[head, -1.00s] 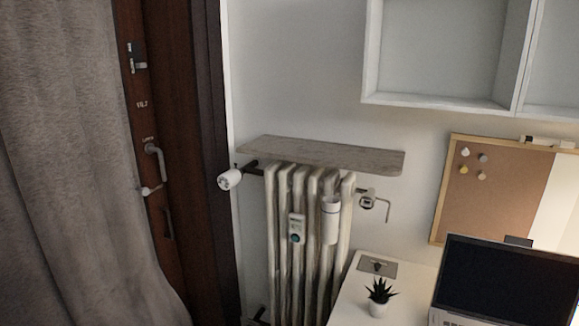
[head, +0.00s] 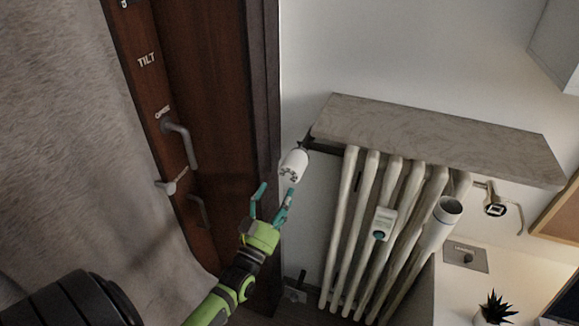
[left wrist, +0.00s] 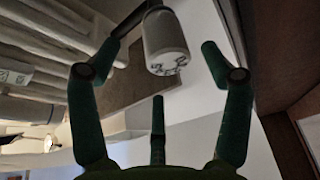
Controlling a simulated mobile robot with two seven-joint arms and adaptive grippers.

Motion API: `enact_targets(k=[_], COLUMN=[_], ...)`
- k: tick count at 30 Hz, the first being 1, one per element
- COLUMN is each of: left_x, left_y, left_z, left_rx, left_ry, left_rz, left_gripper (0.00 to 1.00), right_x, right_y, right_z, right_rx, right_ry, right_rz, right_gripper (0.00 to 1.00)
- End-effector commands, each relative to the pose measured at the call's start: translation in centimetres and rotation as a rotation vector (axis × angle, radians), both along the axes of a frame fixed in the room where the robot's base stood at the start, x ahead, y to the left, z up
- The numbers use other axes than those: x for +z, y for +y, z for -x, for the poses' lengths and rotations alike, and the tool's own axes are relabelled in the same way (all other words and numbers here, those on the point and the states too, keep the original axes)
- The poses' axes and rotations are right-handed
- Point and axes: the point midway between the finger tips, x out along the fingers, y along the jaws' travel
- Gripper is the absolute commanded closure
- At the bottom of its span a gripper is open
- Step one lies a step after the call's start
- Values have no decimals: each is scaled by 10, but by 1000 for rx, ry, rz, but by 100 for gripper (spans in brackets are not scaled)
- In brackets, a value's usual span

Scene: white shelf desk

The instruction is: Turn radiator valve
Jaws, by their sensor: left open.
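The white radiator valve knob (head: 293,165) sits at the upper left end of the radiator (head: 385,220), on a dark pipe below the shelf board. My left gripper (head: 272,196) is open just below the knob in the head view, its teal fingers pointing up towards it. In the left wrist view the knob (left wrist: 165,42) appears ahead, between and beyond the spread fingers of my left gripper (left wrist: 160,65). The fingers show no clear contact with the knob. My right gripper is not in view.
A grey shelf board (head: 440,135) lies over the radiator. The dark door frame (head: 263,90) and a door handle (head: 180,142) are left of the knob. A grey curtain (head: 70,150) hangs at the far left. A desk with a plant (head: 494,308) is at the lower right.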

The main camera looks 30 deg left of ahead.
Motion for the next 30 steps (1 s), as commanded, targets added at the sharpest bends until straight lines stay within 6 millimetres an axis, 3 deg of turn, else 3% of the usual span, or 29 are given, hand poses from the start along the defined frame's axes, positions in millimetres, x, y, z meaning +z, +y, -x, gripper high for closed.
enact_targets(k=[3, 15, 26, 27, 30], left_x=[18, 38, 38, 38, 39], left_y=[3, 11, 12, 12, 12], left_z=[-6, -57, -64, -64, -64], left_rx=[4, 4, 5, 5, 5], left_ry=[-34, -31, -29, -29, -29], left_rz=[-6, -5, -6, -5, -5], left_gripper=[21, 21, 21, 25, 65], right_x=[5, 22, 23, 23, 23], right_y=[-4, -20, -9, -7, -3], right_z=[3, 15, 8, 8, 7], right_rx=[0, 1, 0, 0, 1], right_ry=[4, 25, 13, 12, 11], right_rz=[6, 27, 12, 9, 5], right_gripper=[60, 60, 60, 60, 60])
